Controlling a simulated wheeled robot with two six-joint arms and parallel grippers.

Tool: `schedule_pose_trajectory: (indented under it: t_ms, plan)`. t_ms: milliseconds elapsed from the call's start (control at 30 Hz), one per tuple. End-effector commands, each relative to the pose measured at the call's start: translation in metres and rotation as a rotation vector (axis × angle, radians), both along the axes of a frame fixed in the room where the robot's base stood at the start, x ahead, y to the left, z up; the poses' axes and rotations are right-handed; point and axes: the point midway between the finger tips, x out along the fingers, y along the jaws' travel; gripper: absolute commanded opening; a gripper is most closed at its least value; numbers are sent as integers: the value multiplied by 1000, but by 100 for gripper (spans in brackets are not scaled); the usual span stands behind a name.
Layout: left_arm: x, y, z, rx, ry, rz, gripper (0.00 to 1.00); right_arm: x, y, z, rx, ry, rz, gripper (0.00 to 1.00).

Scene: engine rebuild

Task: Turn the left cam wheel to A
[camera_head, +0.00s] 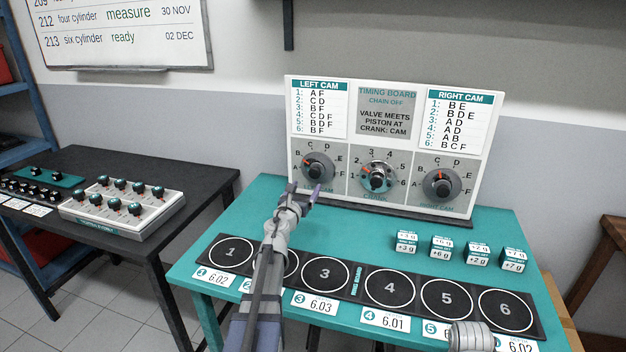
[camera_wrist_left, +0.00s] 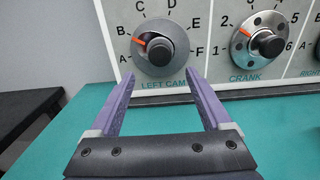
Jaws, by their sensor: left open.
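The left cam wheel (camera_head: 318,168) is a grey disc with a dark knob, low on the left of the timing board (camera_head: 385,205). It also shows in the left wrist view (camera_wrist_left: 172,62), around it the letters A to F. Its orange mark points left and slightly up, between A and B and closer to B. My left gripper (camera_head: 304,191) is open and empty, just below and in front of the wheel. In the left wrist view its two purple fingers (camera_wrist_left: 158,82) spread below the wheel, apart from it. My right gripper is not in view.
The crank wheel (camera_head: 377,178) and the right cam wheel (camera_head: 441,187) sit to the right on the board. The teal table (camera_head: 265,205) holds numbered rings, cards and small labelled blocks (camera_head: 441,247). A grey ribbed cylinder (camera_head: 470,336) stands at the front right. A black bench is at left.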

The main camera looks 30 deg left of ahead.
Motion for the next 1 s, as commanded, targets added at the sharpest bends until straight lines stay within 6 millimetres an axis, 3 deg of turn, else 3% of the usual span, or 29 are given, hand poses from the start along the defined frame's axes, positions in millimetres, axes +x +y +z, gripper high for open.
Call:
schedule_pose_trajectory:
  t_ms: [600,867,1000]
  plan:
    - [73,18,0,-1,0,0,82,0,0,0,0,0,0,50]
    - [75,18,0,-1,0,0,82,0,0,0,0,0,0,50]
    - [75,18,0,-1,0,0,70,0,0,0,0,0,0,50]
